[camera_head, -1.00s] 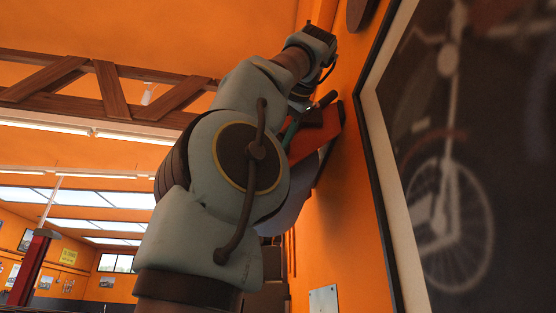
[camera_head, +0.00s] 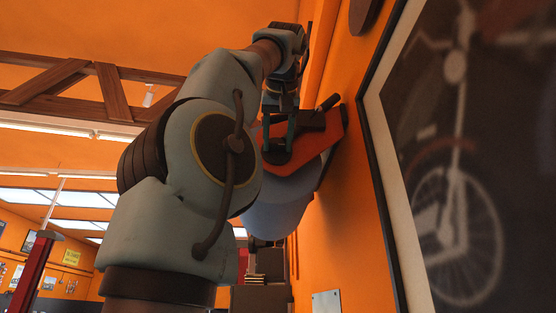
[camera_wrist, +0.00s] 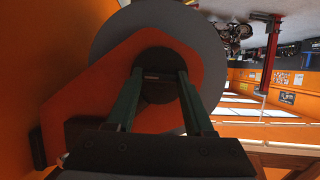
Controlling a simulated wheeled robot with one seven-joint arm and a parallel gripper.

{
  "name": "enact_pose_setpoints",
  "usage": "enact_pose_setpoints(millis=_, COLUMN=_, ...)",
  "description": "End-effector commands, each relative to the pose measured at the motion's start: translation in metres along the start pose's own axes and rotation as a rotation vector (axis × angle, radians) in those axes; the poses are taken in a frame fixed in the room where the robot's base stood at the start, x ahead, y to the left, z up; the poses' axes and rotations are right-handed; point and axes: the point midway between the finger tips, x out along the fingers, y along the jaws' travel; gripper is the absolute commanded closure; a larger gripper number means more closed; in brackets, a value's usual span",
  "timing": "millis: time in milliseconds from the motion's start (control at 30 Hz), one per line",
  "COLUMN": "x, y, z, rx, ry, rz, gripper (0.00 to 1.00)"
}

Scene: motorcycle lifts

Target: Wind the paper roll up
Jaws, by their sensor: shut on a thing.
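The paper roll (camera_head: 278,208) is a large blue-grey roll in an orange wall bracket (camera_head: 333,130). In the wrist view its round grey end (camera_wrist: 215,62) shows behind the orange bracket arm (camera_wrist: 92,88). A dark round knob (camera_wrist: 155,88) sits at the roll's centre. My gripper (camera_head: 278,150) hangs above with its fingers pointing down at the bracket. In the wrist view its two green fingers reach to either side of the knob and are shut on it. The far side of the roll is hidden.
The orange wall (camera_head: 336,235) is close on the right, with a large framed motorcycle picture (camera_head: 450,150). Brown boxes (camera_head: 262,296) stand below the roll. A red lift post (camera_head: 33,270) is far left. Open hall lies to the left.

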Motion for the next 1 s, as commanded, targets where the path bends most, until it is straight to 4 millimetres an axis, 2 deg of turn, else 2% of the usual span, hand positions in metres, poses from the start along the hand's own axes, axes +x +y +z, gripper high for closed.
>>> enact_pose_setpoints(millis=567, x=0.0014, y=0.0001, z=0.0029, rx=-0.027, ry=-0.009, rz=0.009, gripper=1.0)
enact_pose_setpoints(millis=600, x=0.0014, y=0.0002, z=0.0028, rx=-0.027, ry=-0.009, rz=0.009, gripper=0.44)
enact_pose_setpoints(millis=833, x=0.0008, y=0.0, z=0.0016, rx=-0.027, ry=-0.005, rz=0.01, gripper=0.18)
enact_pose_setpoints(millis=1000, x=0.0005, y=-0.0002, z=0.001, rx=-0.027, ry=-0.003, rz=0.01, gripper=0.18)
